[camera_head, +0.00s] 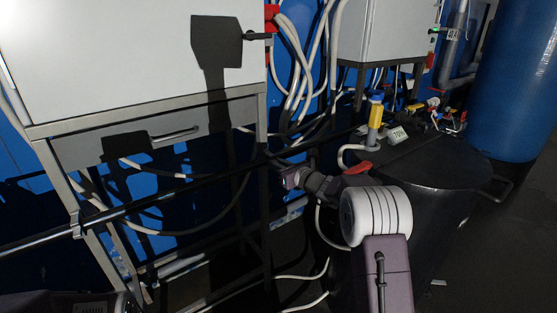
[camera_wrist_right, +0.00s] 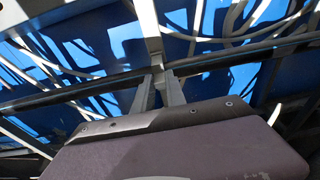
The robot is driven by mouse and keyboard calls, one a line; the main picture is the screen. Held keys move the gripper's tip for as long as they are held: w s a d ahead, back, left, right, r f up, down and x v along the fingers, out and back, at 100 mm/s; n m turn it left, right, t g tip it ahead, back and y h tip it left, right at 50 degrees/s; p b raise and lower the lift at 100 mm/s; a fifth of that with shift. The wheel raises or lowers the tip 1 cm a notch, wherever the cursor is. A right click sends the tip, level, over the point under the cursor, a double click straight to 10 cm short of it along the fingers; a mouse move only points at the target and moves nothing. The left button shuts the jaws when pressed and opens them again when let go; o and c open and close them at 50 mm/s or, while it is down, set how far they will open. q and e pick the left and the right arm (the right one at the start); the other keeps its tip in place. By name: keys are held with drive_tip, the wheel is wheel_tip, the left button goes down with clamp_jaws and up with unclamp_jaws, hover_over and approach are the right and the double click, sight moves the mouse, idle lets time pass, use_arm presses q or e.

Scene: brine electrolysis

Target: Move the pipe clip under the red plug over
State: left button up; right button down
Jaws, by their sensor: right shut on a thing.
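The red plug (camera_head: 271,17) is at the upper right side of the big pale cabinet (camera_head: 130,50). A dark pipe (camera_head: 150,192) runs slantwise below the cabinet. My right gripper (camera_head: 272,156) reaches this pipe below the red plug, close to a frame leg. In the right wrist view its fingers (camera_wrist_right: 159,82) are shut on a small grey pipe clip (camera_wrist_right: 156,58) at the dark pipe (camera_wrist_right: 220,60). In the head view the held clip is too dark to make out. Another clip (camera_head: 76,225) sits on the pipe at the left.
The metal frame leg (camera_head: 264,220) stands close to my right gripper. Pale cables (camera_head: 300,75) hang beside the cabinet.

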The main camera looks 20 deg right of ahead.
idle(0.3)
drive_tip(key=c, duration=1.4)
unclamp_jaws()
drive_tip(key=shift+o, duration=0.2)
drive_tip(key=v, duration=0.9)
